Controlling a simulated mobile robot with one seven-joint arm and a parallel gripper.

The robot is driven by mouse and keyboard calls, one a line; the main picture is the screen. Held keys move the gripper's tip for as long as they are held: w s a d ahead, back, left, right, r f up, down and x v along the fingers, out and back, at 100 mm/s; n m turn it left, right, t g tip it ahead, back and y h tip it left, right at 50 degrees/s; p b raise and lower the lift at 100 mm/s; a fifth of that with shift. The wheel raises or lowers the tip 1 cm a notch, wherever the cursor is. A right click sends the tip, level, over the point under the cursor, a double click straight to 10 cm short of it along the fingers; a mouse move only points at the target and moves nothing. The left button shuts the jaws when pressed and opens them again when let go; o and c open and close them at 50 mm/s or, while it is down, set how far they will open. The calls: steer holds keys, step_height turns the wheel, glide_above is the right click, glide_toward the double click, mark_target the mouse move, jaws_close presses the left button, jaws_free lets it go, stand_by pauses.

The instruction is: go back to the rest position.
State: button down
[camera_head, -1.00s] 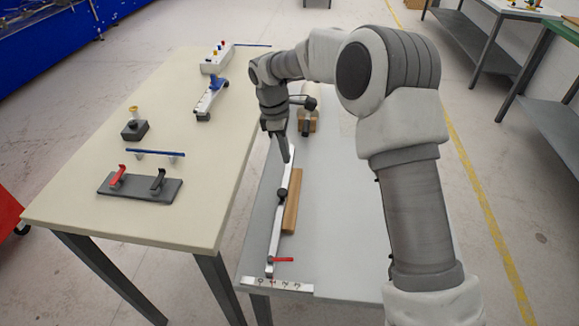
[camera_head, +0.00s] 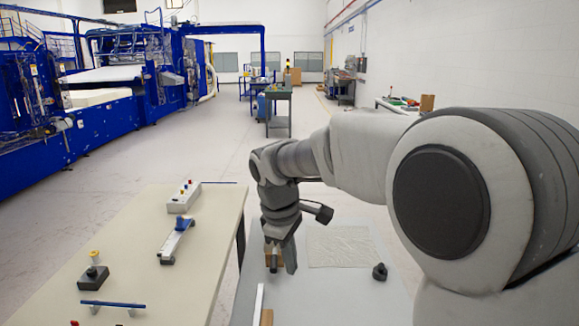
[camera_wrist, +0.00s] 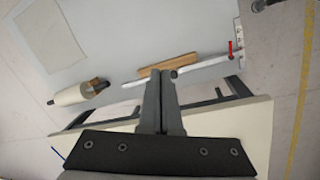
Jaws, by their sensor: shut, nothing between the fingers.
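My gripper (camera_head: 280,260) hangs over the grey table (camera_head: 345,305) in the head view, fingers pointing down. In the wrist view its two fingers (camera_wrist: 161,75) are together with nothing between them. Beyond the fingertips there, a wooden block (camera_wrist: 167,65) lies beside a long white bar (camera_wrist: 192,67) with a red handle (camera_wrist: 230,49) near its right end. A cream roll with a dark rod (camera_wrist: 78,94) lies to the left. The gripper appears above these things and apart from them. In the head view my arm hides part of the grey table.
The beige table (camera_head: 190,290) stands left, with a black block with a yellow knob (camera_head: 94,275), a blue bar (camera_head: 112,305), a blue-and-white tool (camera_head: 176,240) and a white box with buttons (camera_head: 184,197). A pale sheet (camera_head: 340,246) and a small dark piece (camera_head: 379,271) lie on the grey table.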

steer(key=s+d+r+m+t+p, duration=0.2)
steer(key=s+d+r+m, duration=0.4)
steer(key=s+d+r, duration=0.4)
steer(key=s+d+f+m+t, duration=0.1)
steer(key=s+d+m, duration=0.1)
steer(key=s, duration=0.4)
steer(key=s+d+f+m+t+y+p, duration=0.1)
steer(key=s+m, duration=0.3)
steer(key=s, duration=0.3)
steer(key=shift+d+f+m+y, duration=0.15)
steer(key=shift+d+m+y, duration=0.15)
steer(key=shift+d+m, duration=0.1)
